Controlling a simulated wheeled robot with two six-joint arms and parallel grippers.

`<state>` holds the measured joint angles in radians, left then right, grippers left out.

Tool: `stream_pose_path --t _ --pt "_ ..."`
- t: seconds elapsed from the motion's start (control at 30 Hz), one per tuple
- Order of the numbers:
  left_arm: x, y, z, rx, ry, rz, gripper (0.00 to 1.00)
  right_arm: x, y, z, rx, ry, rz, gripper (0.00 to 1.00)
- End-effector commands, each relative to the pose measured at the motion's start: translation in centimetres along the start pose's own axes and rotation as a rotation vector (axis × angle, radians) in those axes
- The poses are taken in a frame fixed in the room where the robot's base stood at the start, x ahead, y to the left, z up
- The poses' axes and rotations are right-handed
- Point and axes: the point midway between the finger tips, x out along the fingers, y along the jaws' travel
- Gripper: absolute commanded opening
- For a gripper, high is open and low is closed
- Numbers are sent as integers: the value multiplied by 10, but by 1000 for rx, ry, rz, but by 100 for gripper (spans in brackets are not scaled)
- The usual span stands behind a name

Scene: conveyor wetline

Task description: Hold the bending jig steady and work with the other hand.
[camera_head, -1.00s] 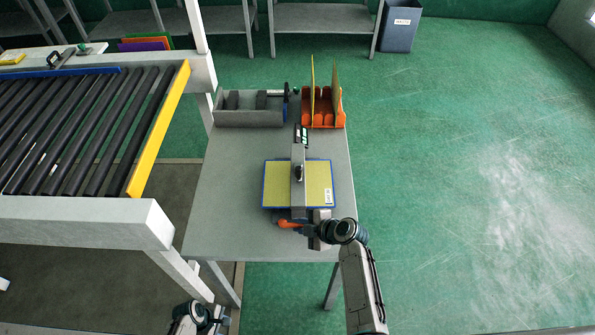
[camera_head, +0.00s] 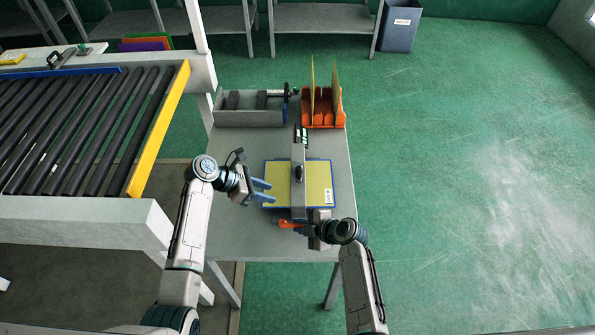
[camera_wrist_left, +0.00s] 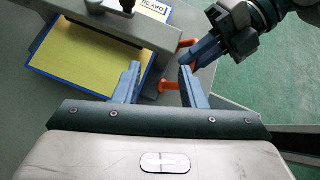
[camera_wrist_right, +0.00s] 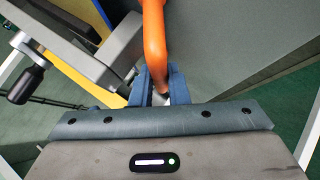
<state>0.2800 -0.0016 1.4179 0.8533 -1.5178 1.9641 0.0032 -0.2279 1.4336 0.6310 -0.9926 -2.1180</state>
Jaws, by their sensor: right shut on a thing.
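The bending jig, a grey bar (camera_head: 299,160) with a dark knob, stands over a yellow sheet (camera_head: 318,180) on a blue-edged plate on the grey table. The sheet carries a white label. An orange handle (camera_head: 285,223) sticks out at the jig's front. My right gripper (camera_wrist_right: 161,82) is shut on the orange handle, which rises between its fingers in the right wrist view. My left gripper (camera_head: 272,191) is open and empty, its fingers over the sheet's left front corner. In the left wrist view its parted fingers (camera_wrist_left: 158,72) show in front of the jig and orange parts.
Behind the jig stand a grey tray (camera_head: 249,117) and an orange rack (camera_head: 323,119) holding upright yellow panels. A roller conveyor (camera_head: 80,130) with a yellow edge lies to the left. The table's left front (camera_head: 235,235) is bare beneath my left arm.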

Motion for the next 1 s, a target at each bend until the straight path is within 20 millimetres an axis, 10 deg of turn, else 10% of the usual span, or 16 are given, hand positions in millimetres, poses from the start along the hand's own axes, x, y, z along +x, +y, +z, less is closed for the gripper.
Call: stream_pose_path --t 0.3,1.0 --pt "-16 35 71 103 -35 81 38 0 1 0 0 0 2 0" --pt "58 42 78 107 -36 85 38 0 1 0 0 0 2 0"
